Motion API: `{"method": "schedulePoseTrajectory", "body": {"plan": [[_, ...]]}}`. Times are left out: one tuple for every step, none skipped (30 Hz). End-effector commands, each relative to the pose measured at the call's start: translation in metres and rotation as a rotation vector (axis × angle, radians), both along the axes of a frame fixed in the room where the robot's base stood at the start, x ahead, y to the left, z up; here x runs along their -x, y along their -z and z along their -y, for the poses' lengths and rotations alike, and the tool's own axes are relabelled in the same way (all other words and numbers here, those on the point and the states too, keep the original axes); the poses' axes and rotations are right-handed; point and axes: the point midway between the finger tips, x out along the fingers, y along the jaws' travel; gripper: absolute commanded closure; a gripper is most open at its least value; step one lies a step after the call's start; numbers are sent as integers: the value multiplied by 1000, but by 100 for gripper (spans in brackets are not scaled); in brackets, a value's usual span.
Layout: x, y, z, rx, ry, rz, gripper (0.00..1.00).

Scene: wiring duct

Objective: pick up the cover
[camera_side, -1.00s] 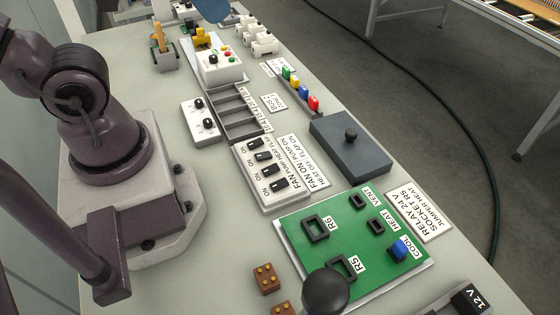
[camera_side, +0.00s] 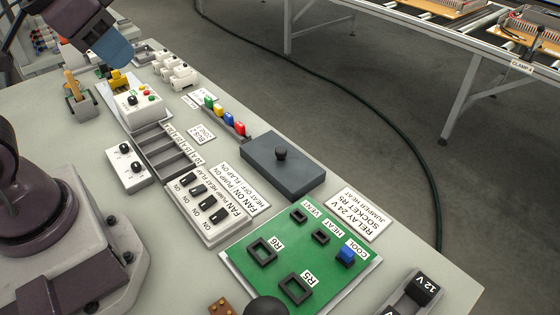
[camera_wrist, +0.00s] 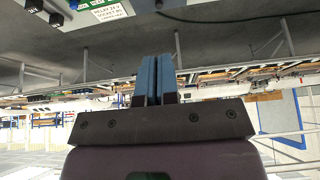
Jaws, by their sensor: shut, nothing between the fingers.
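The cover (camera_side: 283,168) is a flat dark grey slab with a round black knob (camera_side: 280,153) on top. It lies on the bench right of the middle in the side view, between the coloured fuses and the green board (camera_side: 265,272). My gripper (camera_side: 117,55) is at the top left of the side view, above the far end of the bench and well away from the cover. In the wrist view its blue fingers (camera_wrist: 153,80) are together, with nothing held. A dark shape at the top edge of the wrist view may be the cover, but it is cut off.
A white switch block (camera_side: 207,208) and a white label plate (camera_side: 350,212) stand close to the cover. A row of coloured fuses (camera_side: 226,117) is behind it. A white control box (camera_side: 140,108) and a tool holder (camera_side: 80,105) stand near my gripper. The bench's right edge runs close to the cover.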

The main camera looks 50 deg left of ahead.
Motion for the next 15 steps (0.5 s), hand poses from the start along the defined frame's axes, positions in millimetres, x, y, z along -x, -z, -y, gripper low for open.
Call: {"method": "schedulePoseTrajectory", "body": {"plan": [[0,0,0,0,0,0,86],[0,0,0,0,0,0,79],[0,0,0,0,0,0,70],[0,0,0,0,0,0,63],[0,0,0,0,0,0,56],[0,0,0,0,0,0,47],[0,0,0,0,0,0,41],[0,0,0,0,0,0,41],[0,0,0,0,0,0,41],[0,0,0,0,0,0,41],[0,0,0,0,0,0,41],[0,0,0,0,0,0,41],[0,0,0,0,0,0,41],[0,0,0,0,0,0,41],[0,0,1,0,4,-1,41]]}}
